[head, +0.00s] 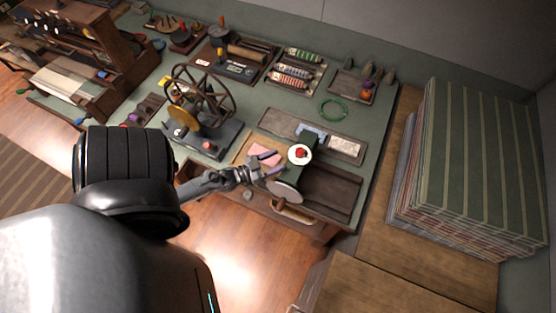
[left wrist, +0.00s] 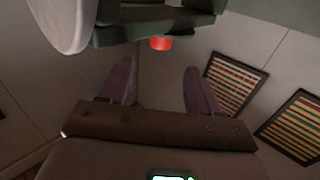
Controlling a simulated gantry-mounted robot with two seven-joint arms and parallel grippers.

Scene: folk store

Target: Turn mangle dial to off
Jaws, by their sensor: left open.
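The mangle (head: 301,170) is a dark green device on the green-topped bench, with a pale round end facing the front. On top is a white dial (head: 306,160) with a red centre (head: 299,153). My left gripper (head: 274,163) is open and empty just left of the mangle, its purple-grey fingers pointing toward it. In the left wrist view my two fingers (left wrist: 160,78) stand apart with nothing between them. A red part (left wrist: 161,43) shows beyond the fingertips, under a dark green body (left wrist: 150,22). The dial's setting is too small to read. My right gripper is out of view.
A spoked wheel machine (head: 201,97) stands left of the mangle. A dark tray (head: 331,191) is to the right, and a tall striped fabric stack (head: 480,165) stands farther right. A green ring (head: 333,109) lies behind.

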